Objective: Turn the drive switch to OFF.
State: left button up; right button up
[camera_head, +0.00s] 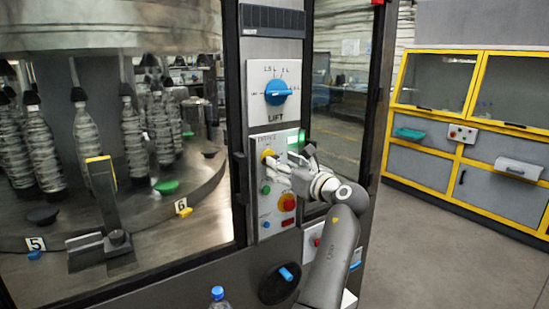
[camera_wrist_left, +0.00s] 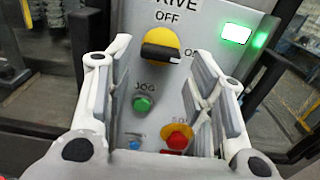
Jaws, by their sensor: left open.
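The drive switch (camera_head: 267,155) is a yellow round knob with a black handle on the white control panel (camera_head: 272,226). In the left wrist view the switch (camera_wrist_left: 160,45) sits under the word DRIVE, with OFF above it and ON to its right. Its black handle lies roughly sideways, with one end towards ON. My left gripper (camera_head: 287,167) is in front of the panel near the switch. In the left wrist view its fingers (camera_wrist_left: 163,52) are spread wide, one on each side of the knob, and hold nothing. My right gripper is not in view.
Below the switch are a green JOG button (camera_wrist_left: 143,103), a red button on yellow (camera_wrist_left: 177,137) and a small blue one (camera_wrist_left: 134,144). A lit green lamp (camera_wrist_left: 236,33) is at upper right. The blue LIFT dial (camera_head: 277,92) is above. Bottles (camera_head: 90,135) stand behind glass at left.

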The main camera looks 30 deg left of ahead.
pick_arm(q)
jog(key=shift+p+x, duration=0.45)
jog(key=shift+x, duration=1.85)
jog(key=shift+w, duration=0.1)
jog(key=c, duration=0.7)
